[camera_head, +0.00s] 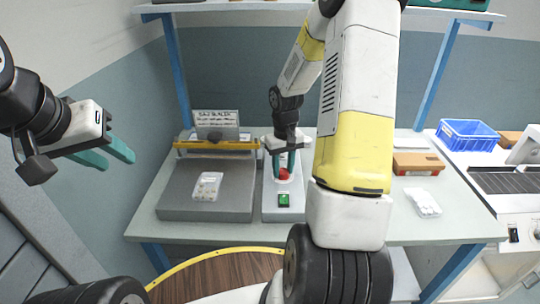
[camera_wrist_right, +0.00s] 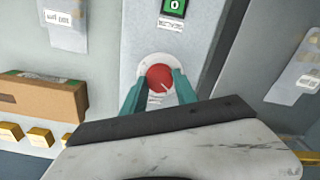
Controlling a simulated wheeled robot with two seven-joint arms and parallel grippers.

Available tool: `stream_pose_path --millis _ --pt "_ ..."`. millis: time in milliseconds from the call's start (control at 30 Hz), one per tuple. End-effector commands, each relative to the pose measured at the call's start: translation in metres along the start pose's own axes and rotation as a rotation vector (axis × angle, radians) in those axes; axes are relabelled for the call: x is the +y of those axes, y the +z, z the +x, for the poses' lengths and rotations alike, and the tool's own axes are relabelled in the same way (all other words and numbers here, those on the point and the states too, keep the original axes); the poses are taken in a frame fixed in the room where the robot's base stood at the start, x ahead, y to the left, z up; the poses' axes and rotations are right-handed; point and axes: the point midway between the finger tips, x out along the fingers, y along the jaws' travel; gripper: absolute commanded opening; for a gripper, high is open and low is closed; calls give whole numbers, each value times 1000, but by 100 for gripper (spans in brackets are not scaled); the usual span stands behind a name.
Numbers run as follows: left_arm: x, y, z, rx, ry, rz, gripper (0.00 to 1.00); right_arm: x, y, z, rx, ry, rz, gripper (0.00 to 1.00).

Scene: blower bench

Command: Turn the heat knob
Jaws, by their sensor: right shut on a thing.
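The red heat knob (camera_head: 284,174) sits on a grey control panel (camera_head: 270,207) in the middle of the bench. It also shows in the right wrist view (camera_wrist_right: 160,77), on a white round dial with a pale pointer line. My right gripper (camera_head: 281,164) reaches down from above, with its green fingers on either side of the knob, shut on it. In the wrist view the fingertips (camera_wrist_right: 160,84) touch the knob's sides and hide part of the dial. My left gripper (camera_head: 128,156) is open and empty, in the air left of the bench.
A green switch (camera_head: 284,200) is on the panel in front of the knob. A bag sealer (camera_head: 216,145) with a sign and a small bag (camera_head: 207,186) stand to the left. An orange-brown box (camera_head: 417,163), a white bag (camera_head: 422,202) and a blue basket (camera_head: 467,134) are to the right.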

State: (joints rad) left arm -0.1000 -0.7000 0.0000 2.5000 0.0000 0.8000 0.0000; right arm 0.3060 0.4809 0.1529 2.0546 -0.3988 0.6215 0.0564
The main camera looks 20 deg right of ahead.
Motion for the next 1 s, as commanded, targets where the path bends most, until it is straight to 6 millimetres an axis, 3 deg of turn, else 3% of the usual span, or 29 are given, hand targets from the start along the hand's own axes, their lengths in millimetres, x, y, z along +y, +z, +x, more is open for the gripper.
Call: stream_pose_path --millis 300,733,767,800,867,1000 --pt "0 0 0 0 0 0 36 0 0 -1 1 1 -101 0" --pt "0 0 0 0 0 0 36 0 0 -1 1 1 -111 0" --pt "0 0 0 0 0 0 36 0 0 -1 1 1 -110 39" --pt "0 0 0 0 0 0 36 0 0 -1 1 1 -110 47" --pt "0 0 0 0 0 0 36 0 0 -1 1 1 -110 57" --pt "0 0 0 0 0 0 36 0 0 0 1 1 -110 57"
